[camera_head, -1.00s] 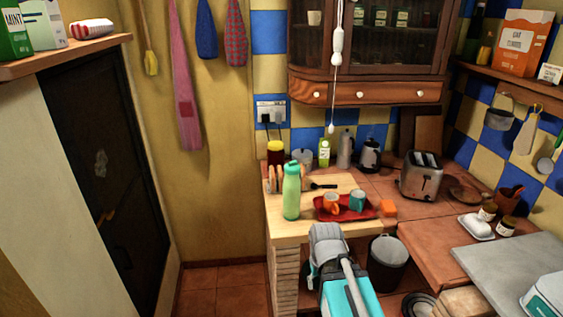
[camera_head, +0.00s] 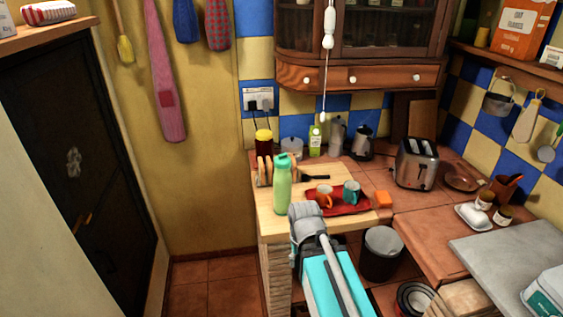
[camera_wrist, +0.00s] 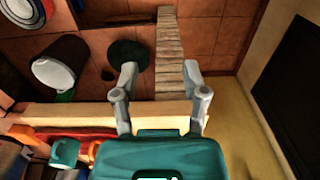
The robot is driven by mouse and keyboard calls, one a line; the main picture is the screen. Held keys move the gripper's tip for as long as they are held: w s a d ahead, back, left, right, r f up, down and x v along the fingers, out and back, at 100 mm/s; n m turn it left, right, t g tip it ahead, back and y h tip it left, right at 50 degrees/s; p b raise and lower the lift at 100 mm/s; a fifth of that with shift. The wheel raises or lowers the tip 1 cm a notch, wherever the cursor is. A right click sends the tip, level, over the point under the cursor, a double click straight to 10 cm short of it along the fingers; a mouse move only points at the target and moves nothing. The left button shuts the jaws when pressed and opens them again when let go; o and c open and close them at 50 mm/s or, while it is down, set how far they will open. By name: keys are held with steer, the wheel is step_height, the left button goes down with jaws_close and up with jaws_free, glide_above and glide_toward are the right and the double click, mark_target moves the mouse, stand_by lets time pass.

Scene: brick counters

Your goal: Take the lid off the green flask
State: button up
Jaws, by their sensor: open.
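The green flask (camera_head: 283,190) stands upright near the front of the light wooden counter top in the head view. I cannot make out the flask in the wrist view. My gripper (camera_wrist: 160,68) shows there with its two grey fingers apart and nothing between them. It points down past the counter's front edge, over the floor. In the head view my arm is in front of the counter, below and right of the flask, and the fingers are hidden.
A red tray (camera_head: 350,208) with an orange mug (camera_head: 324,196) and a teal mug (camera_head: 351,191) lies right of the flask. An orange block (camera_head: 383,199) is beside it. A toast rack (camera_head: 264,174) stands behind the flask on the left. A bin (camera_head: 381,255) stands below.

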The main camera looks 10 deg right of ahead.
steer(key=o, duration=0.3)
steer(key=shift+r, duration=0.1)
steer(key=shift+o, duration=1.2)
steer(key=shift+w+r, duration=0.15)
steer(key=shift+r, duration=0.05)
steer(key=shift+o, duration=0.3)
steer(key=shift+w+r+p, duration=0.25)
steer(key=shift+r+p, duration=0.05)
steer(key=shift+p, duration=0.25)
step_height(320, 180, up, 30)
steer(key=n+p, duration=1.7)
steer(key=p, duration=1.3)
glide_above(283, 161)
steer(key=w, duration=0.2)
steer(key=shift+f, duration=0.25)
steer(key=shift+f+b, duration=0.15)
steer(key=shift+b, duration=0.2)
step_height(283, 161, down, 8)
steer(key=b, duration=0.8)
steer(key=shift+f, duration=0.2)
